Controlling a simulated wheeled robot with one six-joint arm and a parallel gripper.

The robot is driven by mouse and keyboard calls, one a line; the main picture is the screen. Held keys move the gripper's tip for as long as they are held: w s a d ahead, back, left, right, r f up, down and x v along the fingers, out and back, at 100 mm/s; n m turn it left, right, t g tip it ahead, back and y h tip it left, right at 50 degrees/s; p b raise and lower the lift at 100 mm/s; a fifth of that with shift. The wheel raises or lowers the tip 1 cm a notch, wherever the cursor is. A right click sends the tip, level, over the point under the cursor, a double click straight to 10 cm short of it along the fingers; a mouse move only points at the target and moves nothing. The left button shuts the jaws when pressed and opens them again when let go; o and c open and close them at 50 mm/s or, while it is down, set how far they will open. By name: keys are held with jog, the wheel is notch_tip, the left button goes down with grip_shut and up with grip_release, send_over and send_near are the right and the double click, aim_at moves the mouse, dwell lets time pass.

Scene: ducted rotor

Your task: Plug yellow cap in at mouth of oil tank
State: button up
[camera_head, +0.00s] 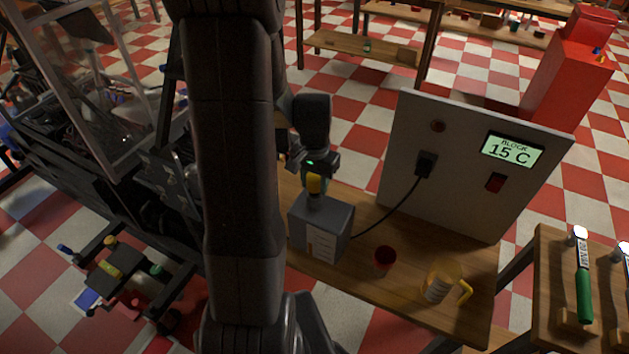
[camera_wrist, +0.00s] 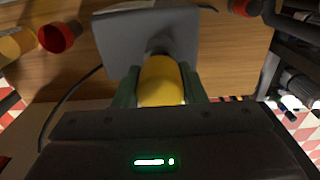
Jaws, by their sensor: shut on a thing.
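The yellow cap (camera_head: 315,184) is between the fingers of my gripper (camera_head: 318,172), just above the neck of the grey oil tank (camera_head: 320,225). In the wrist view the yellow cap (camera_wrist: 161,82) sits between the two greenish fingers of my gripper (camera_wrist: 162,88), which is shut on it. The tank (camera_wrist: 145,30) lies straight beyond the cap, and its dark neck (camera_wrist: 158,45) meets the cap's far end in the picture. I cannot tell whether the cap is inside the mouth or only at it.
A red cup (camera_head: 385,261) and a yellow-handled jug (camera_head: 442,284) stand on the wooden bench right of the tank. A panel (camera_head: 460,165) reading "BLOCK 15 C" stands behind, with a black cable (camera_head: 393,214) running to the tank. A green-handled tool (camera_head: 583,280) is at far right.

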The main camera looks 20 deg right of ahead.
aim_at(314, 176)
jog(key=shift+f+b, duration=0.7)
jog(key=shift+f, duration=0.3)
jog(key=o, duration=1)
jog(key=shift+r, duration=0.15)
notch_tip(314, 176, up, 14)
jog(key=shift+f, duration=0.2)
notch_tip(314, 176, down, 14)
jog(key=shift+r, duration=0.1)
jog(key=shift+r+p, duration=0.25)
jog(key=shift+p, duration=0.05)
jog(key=shift+r, duration=0.1)
